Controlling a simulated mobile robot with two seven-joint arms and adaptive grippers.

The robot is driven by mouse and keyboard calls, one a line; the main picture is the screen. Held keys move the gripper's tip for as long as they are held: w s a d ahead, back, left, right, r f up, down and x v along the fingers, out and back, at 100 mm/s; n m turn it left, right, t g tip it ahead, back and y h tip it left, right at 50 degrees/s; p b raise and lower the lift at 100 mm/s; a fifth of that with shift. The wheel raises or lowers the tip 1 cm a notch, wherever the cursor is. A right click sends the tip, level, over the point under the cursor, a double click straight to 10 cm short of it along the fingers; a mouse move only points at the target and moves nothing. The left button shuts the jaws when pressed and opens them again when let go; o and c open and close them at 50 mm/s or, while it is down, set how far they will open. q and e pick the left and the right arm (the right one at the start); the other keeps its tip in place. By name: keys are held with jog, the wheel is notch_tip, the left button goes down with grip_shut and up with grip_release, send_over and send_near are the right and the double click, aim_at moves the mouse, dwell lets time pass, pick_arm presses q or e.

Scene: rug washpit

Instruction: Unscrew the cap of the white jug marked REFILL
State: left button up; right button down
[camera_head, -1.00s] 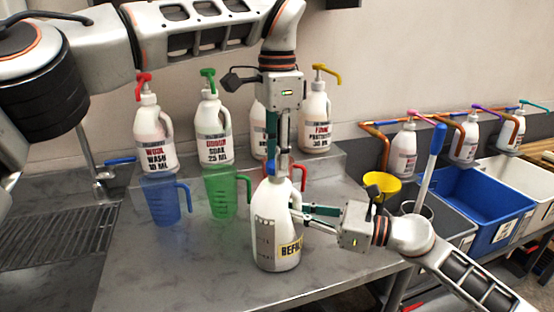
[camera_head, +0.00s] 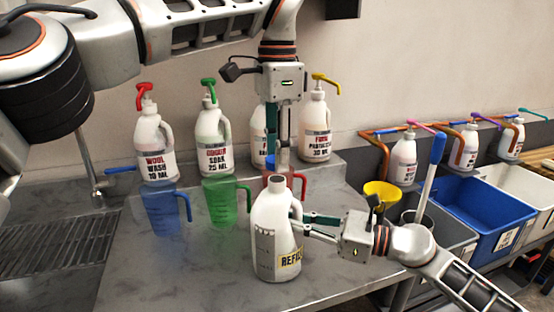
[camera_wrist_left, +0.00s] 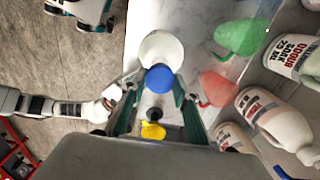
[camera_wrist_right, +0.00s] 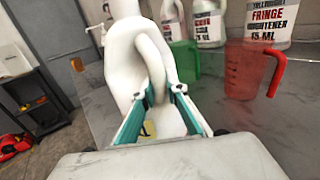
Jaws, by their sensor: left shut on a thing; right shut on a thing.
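The white jug marked REFILL (camera_head: 272,240) stands upright at the front of the grey counter. Its neck top looks dark and uncovered in the head view. My left gripper (camera_head: 283,160) points down just above the neck. In the left wrist view it is shut on a round blue cap (camera_wrist_left: 159,78), with the white jug (camera_wrist_left: 160,47) beyond it.
Blue (camera_head: 163,210), green (camera_head: 221,204) and red (camera_wrist_right: 247,72) measuring jugs stand behind the REFILL jug. Pump bottles (camera_head: 213,140) line the shelf at the back. A yellow funnel (camera_head: 382,191) is near my right wrist, with bins (camera_head: 484,212) farther right. The counter's front left is clear.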

pick_arm(q)
jog(key=shift+r, duration=1.2)
pick_arm(e)
jog(key=c, duration=2)
grip_release()
jog(key=shift+o, duration=0.2)
